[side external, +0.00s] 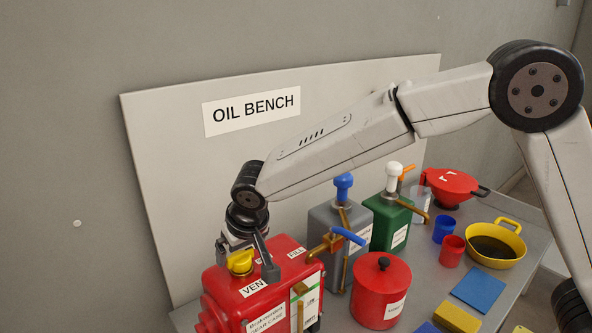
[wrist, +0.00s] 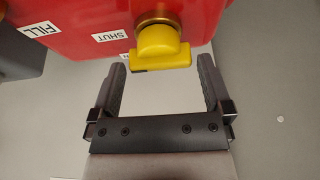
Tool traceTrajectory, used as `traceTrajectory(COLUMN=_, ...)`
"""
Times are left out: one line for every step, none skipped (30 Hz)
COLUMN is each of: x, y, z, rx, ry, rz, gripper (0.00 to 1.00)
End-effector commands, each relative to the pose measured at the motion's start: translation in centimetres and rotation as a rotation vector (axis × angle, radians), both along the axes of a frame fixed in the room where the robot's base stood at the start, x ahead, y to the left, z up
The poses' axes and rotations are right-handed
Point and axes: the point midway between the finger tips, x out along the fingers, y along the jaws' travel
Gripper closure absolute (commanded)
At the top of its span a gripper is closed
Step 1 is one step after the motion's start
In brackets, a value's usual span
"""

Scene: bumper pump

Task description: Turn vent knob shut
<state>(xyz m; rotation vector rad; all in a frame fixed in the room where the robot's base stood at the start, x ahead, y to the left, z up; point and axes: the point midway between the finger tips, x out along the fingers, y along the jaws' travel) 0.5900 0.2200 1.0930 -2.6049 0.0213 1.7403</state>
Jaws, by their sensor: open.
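The yellow vent knob (side external: 240,262) sits on top of the red gear case (side external: 283,292), beside a label reading "VEN", its end covered. In the wrist view the knob (wrist: 158,42) is at top centre on a brass-coloured collar, with a flat yellow bar along its near edge. A "SHUT" label (wrist: 109,35) lies left of it. My gripper (wrist: 162,63) is open, its two dark fingers apart on either side of the knob's near edge. I see no finger touching the knob. In the side view my gripper (side external: 247,252) is just behind the knob and partly hidden.
A "FILL" label (wrist: 39,30) is further left on the case. Brass and blue-handled fittings (side external: 348,236) stand right of the case. Grey (side external: 327,219) and green (side external: 385,224) pump cans and a red lidded pot (side external: 381,291) crowd the bench. The sign board (side external: 165,170) stands behind.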

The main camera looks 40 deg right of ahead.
Motion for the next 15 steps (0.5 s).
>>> traceTrajectory(x=-0.2, y=0.0, z=0.5, rx=0.001, ry=-0.001, rz=0.0, gripper=0.0)
traceTrajectory(x=-0.3, y=0.0, z=0.9, rx=0.002, ry=-0.002, rz=0.001, gripper=0.0)
traceTrajectory(x=-0.5, y=0.0, z=1.3, rx=0.002, ry=-0.002, rz=0.001, gripper=0.0)
traceTrajectory(x=-0.7, y=0.0, z=1.6, rx=0.002, ry=-0.002, rz=0.001, gripper=0.0)
traceTrajectory(x=-0.8, y=0.0, z=2.0, rx=0.002, ry=-0.002, rz=0.001, gripper=0.0)
traceTrajectory(x=-1.0, y=0.1, z=2.5, rx=0.002, ry=-0.002, rz=0.001, gripper=0.0)
traceTrajectory(x=-1.2, y=0.1, z=2.8, rx=0.002, ry=-0.002, rz=0.001, gripper=0.0)
traceTrajectory(x=-1.3, y=0.1, z=3.2, rx=0.002, ry=-0.002, rz=0.001, gripper=0.0)
traceTrajectory(x=-1.5, y=0.1, z=3.6, rx=0.002, ry=-0.002, rz=0.001, gripper=0.0)
traceTrajectory(x=-1.6, y=0.1, z=3.9, rx=0.003, ry=-0.002, rz=0.001, gripper=0.0)
traceTrajectory(x=-1.8, y=0.1, z=4.2, rx=0.002, ry=-0.002, rz=0.001, gripper=0.0)
traceTrajectory(x=-1.9, y=0.1, z=4.6, rx=0.002, ry=-0.001, rz=0.001, gripper=0.0)
traceTrajectory(x=-2.0, y=0.1, z=4.9, rx=0.002, ry=-0.001, rz=0.001, gripper=0.0)
traceTrajectory(x=-2.1, y=0.1, z=5.1, rx=0.002, ry=-0.001, rz=0.001, gripper=0.0)
traceTrajectory(x=-2.2, y=0.1, z=5.3, rx=0.001, ry=-0.001, rz=0.001, gripper=0.0)
